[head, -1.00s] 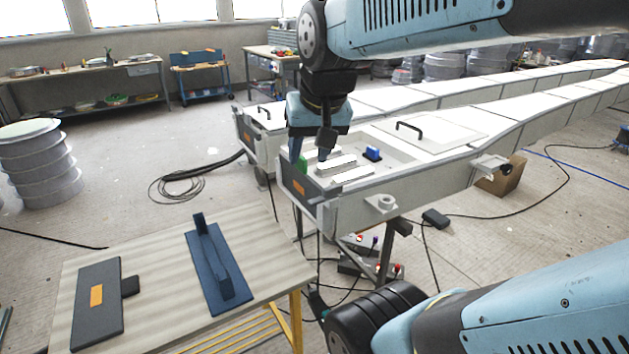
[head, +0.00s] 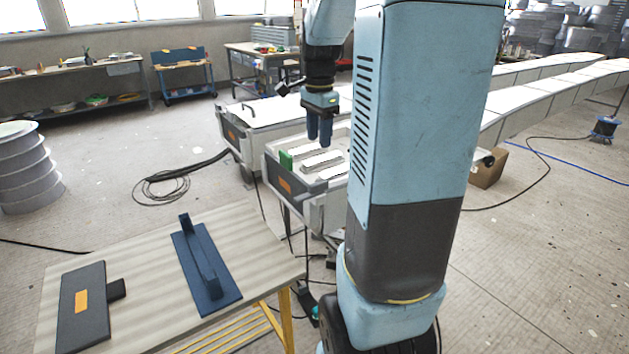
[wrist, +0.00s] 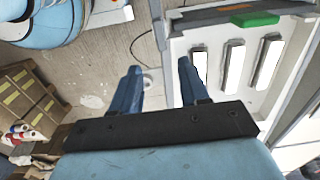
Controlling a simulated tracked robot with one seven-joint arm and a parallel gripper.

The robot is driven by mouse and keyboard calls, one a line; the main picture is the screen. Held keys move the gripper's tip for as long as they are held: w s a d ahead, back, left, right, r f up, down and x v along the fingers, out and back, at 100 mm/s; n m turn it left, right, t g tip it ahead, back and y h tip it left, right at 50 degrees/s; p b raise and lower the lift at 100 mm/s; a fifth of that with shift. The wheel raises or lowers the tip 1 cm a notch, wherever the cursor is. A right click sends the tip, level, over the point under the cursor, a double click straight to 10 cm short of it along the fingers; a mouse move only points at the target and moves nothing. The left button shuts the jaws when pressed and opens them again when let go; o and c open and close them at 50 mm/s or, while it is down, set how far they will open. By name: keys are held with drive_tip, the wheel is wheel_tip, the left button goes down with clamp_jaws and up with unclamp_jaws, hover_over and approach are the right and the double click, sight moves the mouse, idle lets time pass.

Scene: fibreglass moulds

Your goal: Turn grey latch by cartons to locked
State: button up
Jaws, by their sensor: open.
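My gripper (head: 320,130) points down, open and empty, above the end of the near white mould (head: 312,205). In the wrist view its two blue fingers (wrist: 158,85) are well apart, with nothing held between them.
A green block (head: 286,160) and several white bars lie in the mould's end; the green block also shows in the wrist view (wrist: 254,19). Stacked brown boxes (wrist: 25,100) are at wrist-view left. A table (head: 150,250) with a blue-handled plate (head: 204,270) stands at front left.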

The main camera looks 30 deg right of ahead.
sight(319, 182)
wheel_tip(319, 182, down, 14)
drive_tip(key=shift+r, duration=0.2)
idle(0.4)
clamp_jaws()
idle(0.3)
drive_tip(key=shift+a, duration=0.1)
idle(0.4)
